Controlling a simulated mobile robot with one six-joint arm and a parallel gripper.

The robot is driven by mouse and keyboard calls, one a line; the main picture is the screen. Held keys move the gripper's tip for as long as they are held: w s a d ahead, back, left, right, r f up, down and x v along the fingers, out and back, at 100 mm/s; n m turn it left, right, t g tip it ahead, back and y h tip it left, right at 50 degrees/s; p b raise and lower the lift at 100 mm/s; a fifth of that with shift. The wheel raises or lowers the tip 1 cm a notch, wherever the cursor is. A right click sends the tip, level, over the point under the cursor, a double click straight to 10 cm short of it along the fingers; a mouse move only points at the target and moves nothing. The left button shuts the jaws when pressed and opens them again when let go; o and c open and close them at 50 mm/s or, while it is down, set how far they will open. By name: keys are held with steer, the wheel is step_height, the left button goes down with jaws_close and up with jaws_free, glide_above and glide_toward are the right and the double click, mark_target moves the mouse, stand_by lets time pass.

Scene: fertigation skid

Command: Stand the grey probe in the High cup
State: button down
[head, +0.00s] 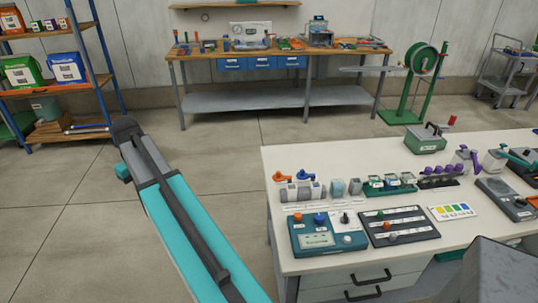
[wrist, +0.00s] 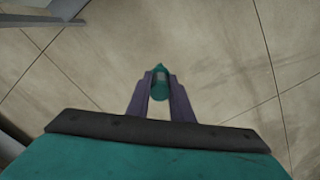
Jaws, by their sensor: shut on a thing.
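My gripper (wrist: 160,88) shows in the wrist view with its two purple-grey fingers closed on a small teal piece with a grey band (wrist: 160,78). I see this piece nearly end-on, and I cannot tell whether it is the grey probe. It is held above bare floor, away from the bench. In the head view my arm reaches out left of the white bench, and the fingers do not show clearly. A green tray with small cups (head: 390,184) stands on the bench. Labels are too small to read, so I cannot tell which is the High cup.
The white bench (head: 290,225) also carries a teal meter box (head: 327,236), a dark slotted panel (head: 398,227), a purple-topped rack (head: 440,177) and a colour card (head: 452,212). A shelf (head: 60,90) stands left, a wooden workbench (head: 280,52) behind. Floor between is clear.

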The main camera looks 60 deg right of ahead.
steer(key=s+d+m+p, duration=0.1)
steer(key=s+d+m, duration=0.5)
steer(key=d, duration=0.8)
steer(key=s+d+m+p, duration=0.1)
steer(key=s+d+m, duration=0.3)
steer(key=s+d, duration=0.75)
steer(key=s+d+r+m+p, duration=0.1)
steer(key=s+d+m, duration=0.7)
steer(key=s+d, duration=1.2)
steer(key=s+p, duration=0.1)
steer(key=s, duration=0.1)
steer(key=shift+s+d+m, duration=0.3)
steer(key=shift+s+d, duration=0.05)
steer(key=shift+s, duration=0.05)
steer(key=shift+f, duration=0.1)
step_height(320, 180, down, 8)
steer(key=b, duration=0.3)
steer(key=shift+f, duration=0.2)
